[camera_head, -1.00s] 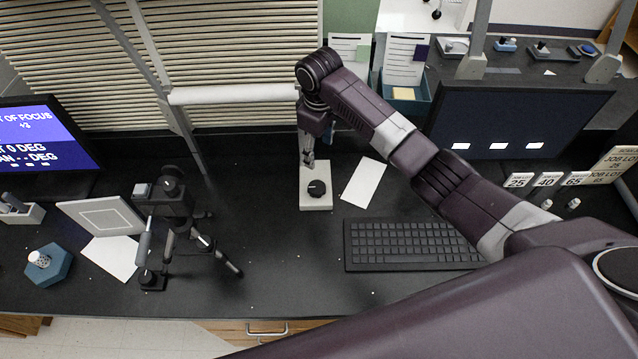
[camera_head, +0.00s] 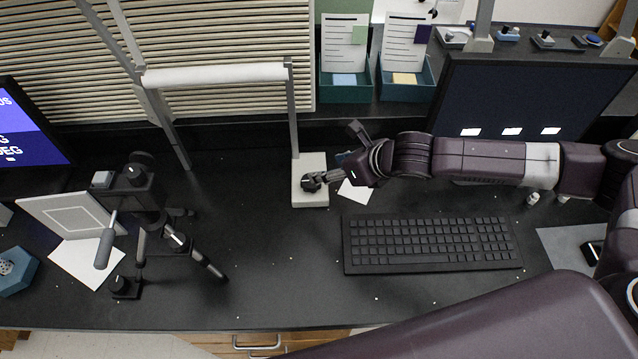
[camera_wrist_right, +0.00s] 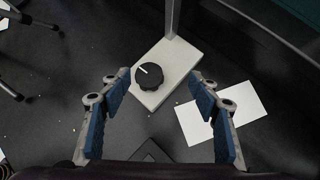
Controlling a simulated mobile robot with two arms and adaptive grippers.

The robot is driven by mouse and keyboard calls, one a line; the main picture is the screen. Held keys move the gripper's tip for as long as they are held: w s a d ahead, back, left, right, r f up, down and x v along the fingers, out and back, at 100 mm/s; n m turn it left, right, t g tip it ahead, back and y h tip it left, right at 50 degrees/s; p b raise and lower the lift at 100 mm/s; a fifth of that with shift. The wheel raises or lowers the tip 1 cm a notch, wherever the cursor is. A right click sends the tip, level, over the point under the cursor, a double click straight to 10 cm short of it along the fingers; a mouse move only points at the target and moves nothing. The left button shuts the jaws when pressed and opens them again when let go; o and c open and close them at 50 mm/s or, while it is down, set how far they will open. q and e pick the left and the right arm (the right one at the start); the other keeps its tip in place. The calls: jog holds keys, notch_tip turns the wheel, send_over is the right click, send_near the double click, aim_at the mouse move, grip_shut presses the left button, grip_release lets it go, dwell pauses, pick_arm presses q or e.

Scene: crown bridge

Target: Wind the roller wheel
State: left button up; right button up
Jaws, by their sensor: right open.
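The roller wheel is a black knob (camera_head: 311,182) with a white mark, on a white base plate (camera_head: 312,162) at the middle of the desk. A grey post rises from the plate to the white roller bar (camera_head: 215,74). The knob also shows in the right wrist view (camera_wrist_right: 149,76), with its white mark pointing to the upper left. My right gripper (camera_head: 322,179) comes from the right, close to the knob. In the right wrist view its blue-padded fingers (camera_wrist_right: 160,92) are wide open and empty, with the knob ahead between them. My left gripper is out of view.
A black keyboard (camera_head: 430,243) lies right of the base plate. A black tripod device (camera_head: 145,195) stands to the left. A white paper (camera_wrist_right: 222,112) lies beside the plate. A dark monitor (camera_head: 530,105) stands behind my right arm. The desk front centre is clear.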

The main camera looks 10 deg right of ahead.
jog(key=shift+n, duration=0.9)
jog(key=a+f, duration=0.1)
jog(key=f, duration=0.1)
jog(key=w+a+f, duration=0.1)
jog(key=f, duration=0.1)
jog(key=w+a+f, duration=0.1)
jog(key=f, duration=0.1)
jog(key=shift+a+f, duration=0.25)
jog(key=shift+a, duration=0.05)
jog(key=shift+c, duration=0.4)
jog(key=c, duration=1.1)
